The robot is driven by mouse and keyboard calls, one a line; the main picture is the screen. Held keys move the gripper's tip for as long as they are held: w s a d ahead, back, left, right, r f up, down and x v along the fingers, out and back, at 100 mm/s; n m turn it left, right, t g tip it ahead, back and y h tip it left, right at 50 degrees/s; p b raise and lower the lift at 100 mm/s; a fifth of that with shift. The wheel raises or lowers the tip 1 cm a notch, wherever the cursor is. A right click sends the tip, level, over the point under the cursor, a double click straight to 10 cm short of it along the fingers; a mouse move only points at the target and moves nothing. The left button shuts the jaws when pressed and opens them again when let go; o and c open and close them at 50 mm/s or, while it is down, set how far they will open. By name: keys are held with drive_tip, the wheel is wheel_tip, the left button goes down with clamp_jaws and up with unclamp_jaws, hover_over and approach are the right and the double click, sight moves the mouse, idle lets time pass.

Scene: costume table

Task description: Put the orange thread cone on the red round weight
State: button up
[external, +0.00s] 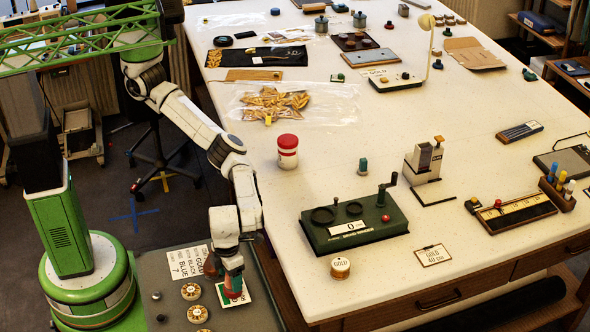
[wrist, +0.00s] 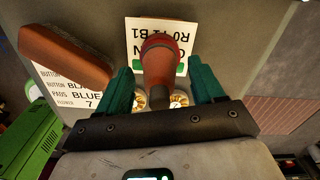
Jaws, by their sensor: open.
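An orange-brown, round-ended tapered piece (wrist: 162,62), which looks like the thread cone, shows between my fingers in the wrist view. My gripper (wrist: 162,88) is open, with one green finger on each side of it and gaps showing. In the external view my gripper (external: 233,284) is low over the grey side surface and largely hides the cone. I cannot surely pick out the red round weight. A small red round piece (external: 497,203) is by the scale board at the right, and a red knob (external: 385,218) is on the green device.
A reddish-brown block (wrist: 65,52) lies left of the cone, close to my left finger. Printed cards (external: 187,262) and several round button tins (external: 191,291) are near my gripper. On the white table stand a red-lidded jar (external: 288,152) and a green device (external: 325,234).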

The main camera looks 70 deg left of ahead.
wheel_tip(320, 180, up, 12)
drive_tip(key=shift+r, duration=0.15)
idle(0.3)
